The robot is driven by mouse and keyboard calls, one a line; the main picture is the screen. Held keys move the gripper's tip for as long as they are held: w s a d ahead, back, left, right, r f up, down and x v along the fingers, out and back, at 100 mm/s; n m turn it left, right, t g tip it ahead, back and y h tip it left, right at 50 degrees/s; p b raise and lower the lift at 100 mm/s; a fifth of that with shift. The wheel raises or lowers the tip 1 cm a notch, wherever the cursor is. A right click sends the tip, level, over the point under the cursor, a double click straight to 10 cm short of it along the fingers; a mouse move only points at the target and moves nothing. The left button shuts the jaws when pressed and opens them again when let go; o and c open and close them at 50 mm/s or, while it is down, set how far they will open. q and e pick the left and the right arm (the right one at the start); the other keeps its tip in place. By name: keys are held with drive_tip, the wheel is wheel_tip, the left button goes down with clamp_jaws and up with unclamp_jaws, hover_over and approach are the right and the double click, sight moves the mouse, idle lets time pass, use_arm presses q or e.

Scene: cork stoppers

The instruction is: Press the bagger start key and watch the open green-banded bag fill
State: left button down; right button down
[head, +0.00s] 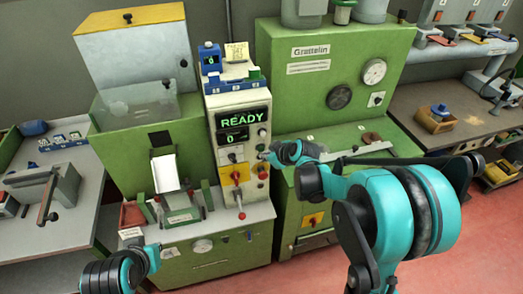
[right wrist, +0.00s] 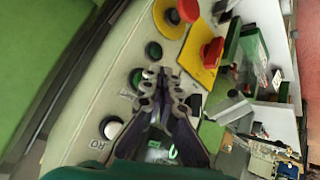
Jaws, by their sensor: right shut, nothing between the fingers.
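The bagger's control panel (head: 240,120) has a lit display (head: 240,122) reading READY, with 0 below. My right gripper (head: 266,156) is at the panel's right edge, fingers shut and empty. In the right wrist view the gripper (right wrist: 165,80) is over the column of round keys, with a green key (right wrist: 136,78) beside the fingertips. I cannot tell whether the fingers touch it. Another green key (right wrist: 153,50) and a white key (right wrist: 111,128) are near. Below the white chute (head: 165,172) a green band (head: 180,217) shows; the bag's filling is unclear.
A red-knobbed lever (head: 240,205) stands below the panel. A green machine (head: 320,70) with gauges is at right; a grey bench (head: 55,225) is at left.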

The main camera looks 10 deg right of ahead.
drive_tip(key=shift+w, duration=0.15)
drive_tip(key=shift+w, duration=0.3)
drive_tip(key=shift+w, duration=0.45)
idle(0.5)
drive_tip(key=shift+s, duration=0.9)
drive_tip(key=s, duration=0.5)
drive_tip(key=shift+d, duration=0.1)
idle(0.9)
